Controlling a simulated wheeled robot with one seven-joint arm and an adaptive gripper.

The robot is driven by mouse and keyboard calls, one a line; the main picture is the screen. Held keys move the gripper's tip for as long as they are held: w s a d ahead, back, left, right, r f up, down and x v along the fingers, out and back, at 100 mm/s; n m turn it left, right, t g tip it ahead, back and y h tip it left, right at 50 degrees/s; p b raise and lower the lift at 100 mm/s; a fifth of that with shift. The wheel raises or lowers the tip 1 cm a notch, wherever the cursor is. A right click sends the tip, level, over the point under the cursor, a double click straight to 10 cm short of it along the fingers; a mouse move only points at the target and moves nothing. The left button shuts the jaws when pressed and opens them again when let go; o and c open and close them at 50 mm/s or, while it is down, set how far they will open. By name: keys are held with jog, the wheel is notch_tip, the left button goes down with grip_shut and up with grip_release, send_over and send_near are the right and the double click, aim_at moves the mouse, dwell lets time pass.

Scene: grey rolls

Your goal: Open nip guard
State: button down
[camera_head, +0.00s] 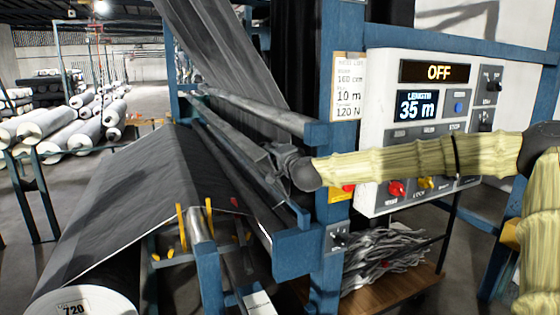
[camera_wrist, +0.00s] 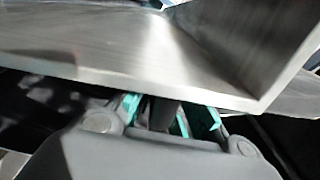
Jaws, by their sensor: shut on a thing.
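The nip guard (camera_head: 226,138) appears to be the long grey metal piece running slantwise along the rollers in the head view. In the wrist view a brushed metal plate with a bent edge (camera_wrist: 130,50) fills the upper part, very close to my gripper. My gripper (camera_head: 272,160) is at the guard's near end, partly hidden by my own wrist. In the wrist view, the teal fingertips of my gripper (camera_wrist: 168,116) stand on both sides of a dark grey bar (camera_wrist: 161,112), which looks like the guard's handle. The fingers are shut on it.
A control panel (camera_head: 372,130) showing "OFF" and "35 m" stands right, behind my arm. A blue post (camera_head: 326,262) is close to my gripper. Grey fabric (camera_head: 140,190) slopes down to a roll (camera_head: 85,302) at lower left. A long roller (camera_head: 255,112) lies above the guard.

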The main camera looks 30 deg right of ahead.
jog(key=shift+d+r, duration=0.15)
jog(key=shift+d, duration=1.15)
jog(key=c, duration=1.6)
grip_release()
jog(key=shift+c, duration=0.2)
jog(key=shift+s, duration=0.1)
